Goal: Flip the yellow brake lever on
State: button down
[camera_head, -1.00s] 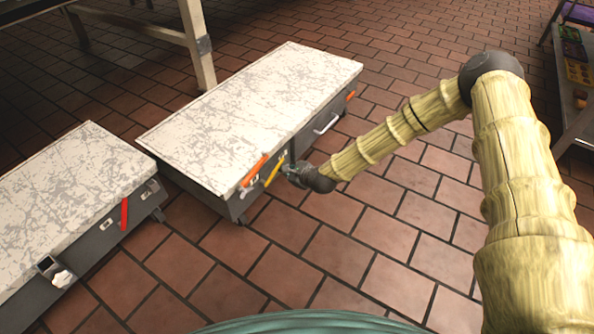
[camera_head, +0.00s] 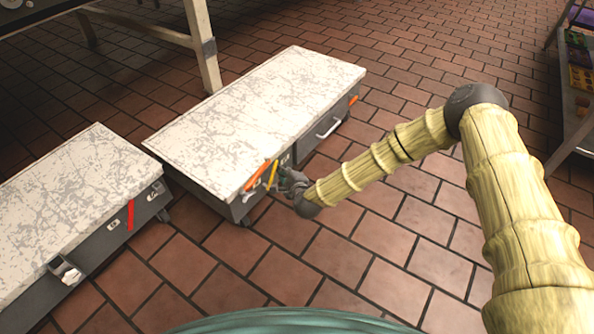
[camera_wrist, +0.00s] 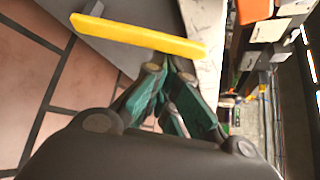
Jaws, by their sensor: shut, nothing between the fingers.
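The yellow brake lever (camera_head: 272,174) is a thin bar on the front side of the middle low cabinet (camera_head: 232,208), near its near corner. It stands tilted in the head view, just right of an orange lever (camera_head: 256,176). In the wrist view the yellow lever (camera_wrist: 140,37) spans the upper left, just beyond my fingertips. My gripper (camera_head: 286,180) is at the cabinet's front side, right of the yellow lever and very close to it; I cannot tell whether they touch. Its green-padded fingers (camera_wrist: 168,72) are shut with nothing between them.
A second low cabinet (camera_head: 70,200) with a red lever (camera_head: 130,215) stands at the left. A white drawer handle (camera_head: 328,128) is on the middle cabinet's front. Table legs (camera_head: 203,45) stand behind. Open tiled floor lies in front and to the right.

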jog(key=shift+s+a+r, duration=0.2)
jog(key=shift+s+a, duration=0.05)
dwell(0.5)
jog(key=w+d+f+b, duration=0.2)
jog(key=w+f, duration=0.1)
jog(key=p+v, duration=0.4)
jog(key=v, duration=0.6)
jog(key=shift+r+p, duration=0.2)
jog(key=shift+p, duration=0.1)
jog(key=shift+s, duration=0.15)
